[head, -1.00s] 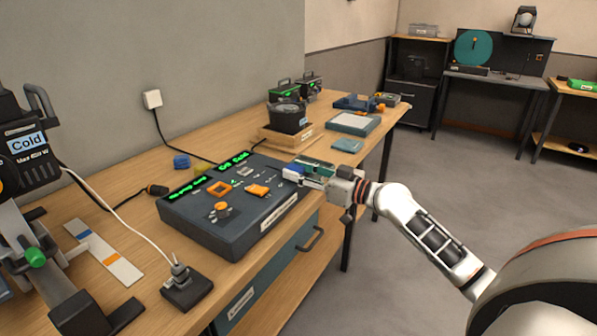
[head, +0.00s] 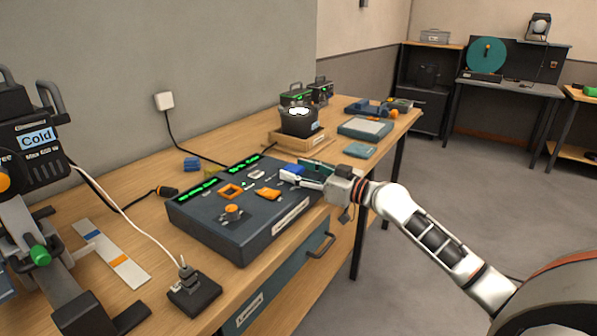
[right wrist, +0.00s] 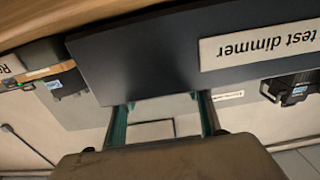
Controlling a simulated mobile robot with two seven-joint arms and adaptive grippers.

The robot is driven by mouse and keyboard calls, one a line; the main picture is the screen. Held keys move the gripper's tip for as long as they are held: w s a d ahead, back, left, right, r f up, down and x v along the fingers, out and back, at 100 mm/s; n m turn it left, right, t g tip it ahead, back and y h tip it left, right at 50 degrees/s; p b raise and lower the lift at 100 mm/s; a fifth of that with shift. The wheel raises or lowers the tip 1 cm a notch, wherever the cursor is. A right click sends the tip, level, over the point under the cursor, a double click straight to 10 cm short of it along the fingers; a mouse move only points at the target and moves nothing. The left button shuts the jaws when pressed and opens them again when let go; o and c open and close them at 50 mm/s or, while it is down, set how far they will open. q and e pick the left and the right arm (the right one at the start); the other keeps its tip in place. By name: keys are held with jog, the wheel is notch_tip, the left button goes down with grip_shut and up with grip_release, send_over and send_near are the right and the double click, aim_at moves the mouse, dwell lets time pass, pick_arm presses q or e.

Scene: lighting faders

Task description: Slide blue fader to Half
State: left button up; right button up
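The grey-blue dimmer console (head: 240,238) sits on the wooden bench, and its label reads "test dimmer" upside down in the right wrist view (right wrist: 150,60). The blue fader cap (head: 292,169) is near the console's far right end. My right gripper (head: 294,172) reaches in from the right with its fingertips at this cap. Its two green-edged fingers stand apart in the right wrist view (right wrist: 162,108). The blue cap does not show there, so I cannot tell whether the fingers touch it. My left gripper is not in view.
On the console are an orange square frame (head: 230,191), an orange cap (head: 268,194), an orange knob (head: 232,212) and green-lit displays (head: 243,165). A black lamp (head: 38,137) stands at left. A dark pot (head: 299,122) and a grey tray (head: 366,129) stand behind.

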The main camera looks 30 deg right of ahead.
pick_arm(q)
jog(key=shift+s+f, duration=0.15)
pick_arm(e)
jog(key=v, duration=1.2)
jog(key=shift+f, duration=0.15)
dwell(0.4)
